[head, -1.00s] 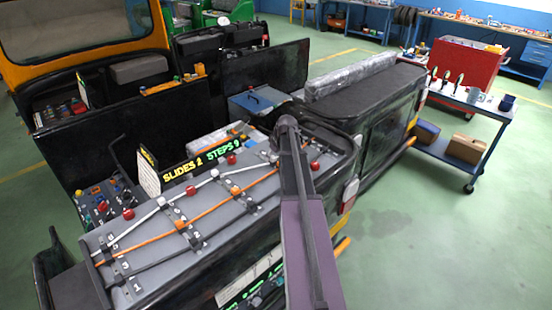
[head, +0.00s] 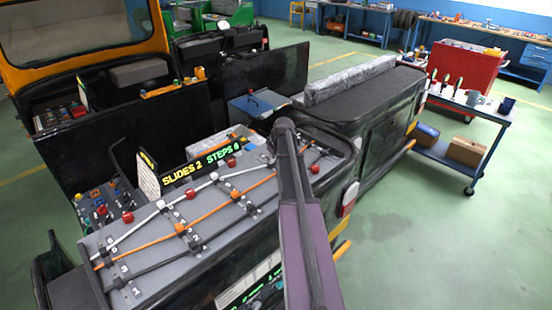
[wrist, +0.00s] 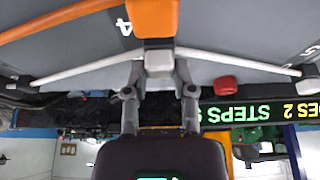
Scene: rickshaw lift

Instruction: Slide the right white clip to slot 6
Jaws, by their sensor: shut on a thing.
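My gripper (wrist: 159,75) is shut on a white clip (wrist: 158,61) on the white cord (wrist: 230,60), which bends at the clip. An orange clip (wrist: 152,18) on an orange cord is just beyond it, beside a printed 4. In the head view my gripper (head: 271,152) is at the far right of the grey slotted panel (head: 130,235), largely behind my arm. The held clip cannot be made out there. Another white clip (head: 214,176) sits further left on the white cord. The slot under the held clip is not readable.
A lit sign (head: 200,163) reading SLIDES 2 and STEPS stands along the panel's back edge. Red knobs (head: 185,194) and another red piece (wrist: 226,84) stand close by. Orange and black cords cross the panel. A blue cart (head: 460,135) stands on open floor at right.

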